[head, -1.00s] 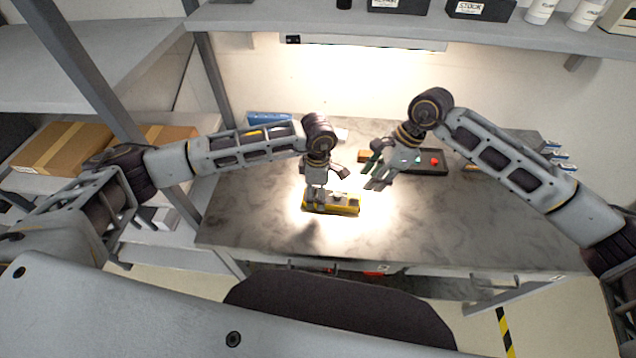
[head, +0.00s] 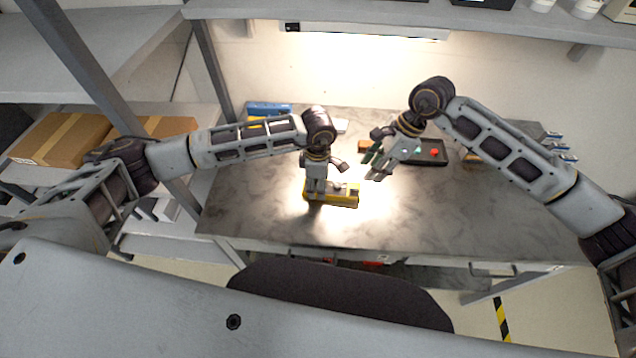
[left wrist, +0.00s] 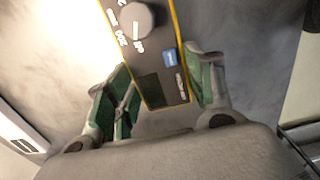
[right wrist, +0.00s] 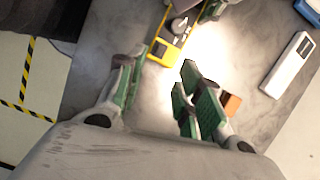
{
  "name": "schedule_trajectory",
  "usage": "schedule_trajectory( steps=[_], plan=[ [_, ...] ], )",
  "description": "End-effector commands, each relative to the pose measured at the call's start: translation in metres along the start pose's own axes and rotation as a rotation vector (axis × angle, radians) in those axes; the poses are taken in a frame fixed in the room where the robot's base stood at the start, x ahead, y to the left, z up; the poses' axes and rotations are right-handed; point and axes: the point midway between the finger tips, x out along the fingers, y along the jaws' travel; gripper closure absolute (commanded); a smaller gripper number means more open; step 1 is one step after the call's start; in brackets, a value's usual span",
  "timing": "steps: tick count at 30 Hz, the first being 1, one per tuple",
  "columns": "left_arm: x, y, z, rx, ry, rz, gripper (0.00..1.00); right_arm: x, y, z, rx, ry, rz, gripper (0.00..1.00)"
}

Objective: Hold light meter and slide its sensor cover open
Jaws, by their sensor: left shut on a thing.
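The light meter (head: 345,196) is a yellow-edged, dark-faced device lying on the grey marbled table under the lamp. In the left wrist view the meter (left wrist: 150,55) shows a round grey dial, a small blue label and a dark window. My left gripper (head: 318,195) is shut on the meter's left end, a finger on each side (left wrist: 165,95). My right gripper (head: 372,170) is open and empty, above and to the right of the meter. In the right wrist view the meter (right wrist: 160,54) lies beyond the open fingers (right wrist: 155,85). I cannot make out the sensor cover.
A dark tray (head: 432,155) with a red round piece stands behind my right gripper. A blue item (head: 268,109) lies at the back left. A white device (right wrist: 288,65) and an orange block (right wrist: 231,103) show in the right wrist view. The table's front is clear.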

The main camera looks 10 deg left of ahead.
Motion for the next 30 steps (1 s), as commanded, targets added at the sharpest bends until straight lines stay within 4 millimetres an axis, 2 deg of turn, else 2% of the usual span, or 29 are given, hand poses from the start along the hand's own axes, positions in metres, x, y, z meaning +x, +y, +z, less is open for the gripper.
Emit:
schedule_trajectory(
  steps=[1,9,17,30],
  plan=[
    [0.0,0.0,0.0,0.0,0.0,0.0,0.77,0.0,0.0,0.0,0.0,0.0,0.0,0.68],
    [0.0,0.0,0.0,-0.001,0.0,0.001,0.78,0.007,0.005,0.004,0.017,-0.036,0.024,1.0],
    [0.0,0.0,0.0,-0.001,0.0,0.001,0.78,0.031,0.025,0.022,0.089,-0.176,0.111,1.0],
    [0.0,0.0,0.0,-0.001,0.0,0.001,0.78,0.067,0.059,0.064,0.324,-0.493,0.299,1.0]
  ],
)
